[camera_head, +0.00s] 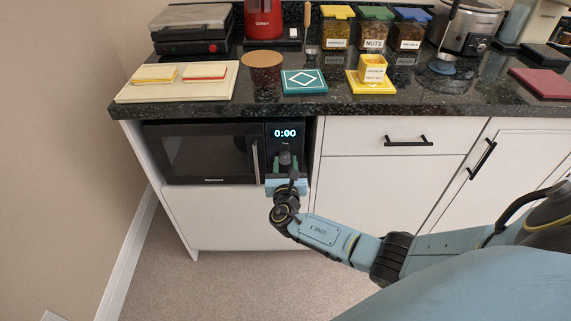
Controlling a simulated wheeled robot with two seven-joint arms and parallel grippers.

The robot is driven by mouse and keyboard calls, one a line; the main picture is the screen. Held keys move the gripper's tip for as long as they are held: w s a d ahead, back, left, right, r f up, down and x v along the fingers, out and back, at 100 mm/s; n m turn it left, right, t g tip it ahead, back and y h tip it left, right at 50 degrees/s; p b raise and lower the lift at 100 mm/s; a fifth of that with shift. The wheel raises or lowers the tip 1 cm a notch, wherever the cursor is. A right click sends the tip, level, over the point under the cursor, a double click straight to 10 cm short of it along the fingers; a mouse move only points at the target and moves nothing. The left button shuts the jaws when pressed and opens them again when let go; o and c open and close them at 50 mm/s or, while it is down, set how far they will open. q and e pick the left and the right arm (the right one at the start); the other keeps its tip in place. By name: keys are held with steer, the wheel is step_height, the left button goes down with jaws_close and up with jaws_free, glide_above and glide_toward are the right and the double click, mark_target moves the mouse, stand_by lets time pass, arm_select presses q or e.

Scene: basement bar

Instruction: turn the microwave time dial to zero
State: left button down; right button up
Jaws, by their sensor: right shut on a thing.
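The black microwave (208,153) sits in a niche under the dark counter at the left. Its door is closed, and a silver handle (255,161) runs along the door's right side. The lit display (285,133) on its control panel reads 0:00. Just below is the round grey time dial (286,158). My right gripper (287,164) reaches up from below with its fingers on either side of the dial and is shut on it. The gripper partly hides the dial and the lower panel. My left gripper is out of view.
On the counter (210,106) are a cream board (135,93) with sandwiches, a teal tile (304,81), a yellow box (373,68) and several jars (374,30). White cabinet doors with black handles (408,141) lie to the right. A wall (60,130) bounds the left side.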

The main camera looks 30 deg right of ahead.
steer(key=o, duration=1)
steer(key=shift+s+a, duration=0.1)
steer(key=shift+s, duration=0.05)
steer(key=shift+s+a, duration=0.15)
steer(key=shift+s, duration=0.15)
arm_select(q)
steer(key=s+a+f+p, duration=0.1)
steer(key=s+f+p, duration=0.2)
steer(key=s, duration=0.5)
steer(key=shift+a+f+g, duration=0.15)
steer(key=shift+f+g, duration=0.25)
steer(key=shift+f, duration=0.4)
arm_select(e)
steer(key=v, duration=1.2)
steer(key=shift+s, duration=0.25)
